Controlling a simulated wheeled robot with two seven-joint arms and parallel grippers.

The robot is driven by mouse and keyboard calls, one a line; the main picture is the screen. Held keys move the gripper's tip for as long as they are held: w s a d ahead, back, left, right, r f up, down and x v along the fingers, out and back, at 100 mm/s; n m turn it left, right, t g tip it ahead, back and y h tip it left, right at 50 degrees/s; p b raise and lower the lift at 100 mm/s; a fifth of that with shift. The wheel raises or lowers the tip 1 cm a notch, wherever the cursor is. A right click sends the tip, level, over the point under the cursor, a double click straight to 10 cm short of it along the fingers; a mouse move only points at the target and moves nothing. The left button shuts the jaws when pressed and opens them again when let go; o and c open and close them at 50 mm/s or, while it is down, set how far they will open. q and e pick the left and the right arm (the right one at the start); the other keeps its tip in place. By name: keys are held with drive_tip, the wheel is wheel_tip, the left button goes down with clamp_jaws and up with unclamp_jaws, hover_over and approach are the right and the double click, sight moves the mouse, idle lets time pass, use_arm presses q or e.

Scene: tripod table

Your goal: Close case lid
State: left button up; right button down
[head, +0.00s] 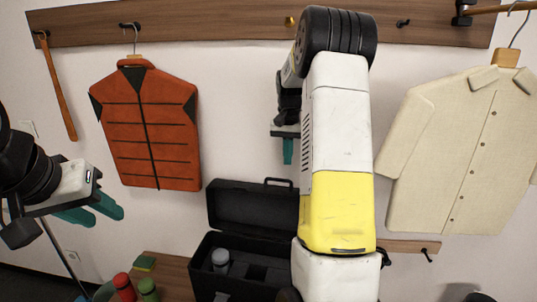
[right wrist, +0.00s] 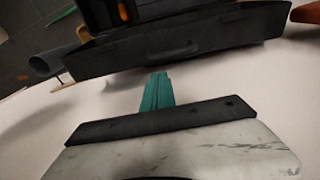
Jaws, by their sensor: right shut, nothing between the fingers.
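The black case (head: 204,272) stands at the lower middle of the head view with its lid (head: 250,208) raised against the wall side. A grey cylinder (head: 221,261) sits inside it. My right gripper (head: 288,157) is shut and empty, above the raised lid and pointing down; my arm hides the right part of the case. In the right wrist view, the shut teal fingers (right wrist: 157,78) point toward the lid (right wrist: 220,38) with its handle, apart from it as far as I can tell. My left gripper (head: 107,215) is open and empty at the left, away from the case.
A wooden surface (head: 168,272) shows left of the case, with a red bottle (head: 123,287), a green bottle (head: 148,289) and a green-yellow sponge (head: 145,263). An orange vest (head: 150,125) and a cream shirt (head: 455,150) hang from the wall rail (head: 215,22).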

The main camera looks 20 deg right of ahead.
hover_over(287, 187)
wheel_tip(287, 187, down, 6)
drive_tip(key=shift+f, duration=0.25)
idle(0.3)
